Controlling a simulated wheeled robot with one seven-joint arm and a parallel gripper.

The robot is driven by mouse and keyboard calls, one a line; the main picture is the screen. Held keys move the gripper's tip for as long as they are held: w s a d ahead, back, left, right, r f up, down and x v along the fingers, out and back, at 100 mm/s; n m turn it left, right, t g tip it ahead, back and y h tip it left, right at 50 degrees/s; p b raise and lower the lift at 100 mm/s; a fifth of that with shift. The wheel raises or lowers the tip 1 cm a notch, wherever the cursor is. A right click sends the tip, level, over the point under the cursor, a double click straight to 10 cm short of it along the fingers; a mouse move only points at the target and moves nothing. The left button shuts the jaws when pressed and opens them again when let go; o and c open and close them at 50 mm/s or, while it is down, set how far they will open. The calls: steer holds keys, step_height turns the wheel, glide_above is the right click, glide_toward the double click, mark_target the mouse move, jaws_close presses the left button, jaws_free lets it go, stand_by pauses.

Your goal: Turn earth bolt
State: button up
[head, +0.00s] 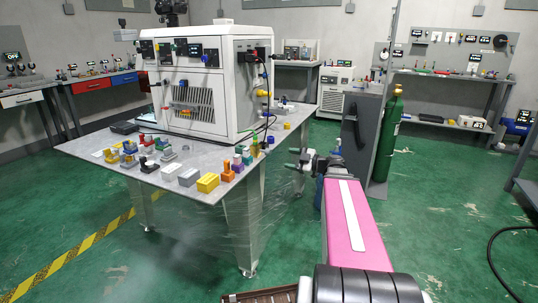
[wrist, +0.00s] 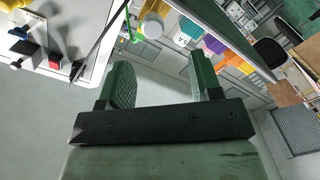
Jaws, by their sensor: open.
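The white machine (head: 205,80) stands on the grey table, with its right side panel carrying several connectors and cables. I cannot make out for certain which fitting is the earth bolt. My gripper (head: 302,160) is just beyond the table's right edge, in front of and apart from the machine. In the wrist view my gripper (wrist: 163,85) has two green fingers spread apart with nothing between them. A white panel (wrist: 40,30) with black and red parts shows at that view's upper left, and a green cable (wrist: 130,22) hangs near a grey round part (wrist: 155,26).
The table (head: 130,172) bears several small coloured blocks and parts along its front. A green gas cylinder (head: 387,140) and a grey upright panel (head: 358,130) stand right of my gripper. Benches line the walls. The green floor is clear at front left.

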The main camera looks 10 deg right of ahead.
mark_target(271, 152)
steer(key=shift+t, duration=0.3)
steer(key=x, duration=0.7)
steer(key=r+x, duration=0.1)
steer(key=x, duration=0.2)
steer(key=shift+w, duration=0.2)
steer(key=c, duration=0.9)
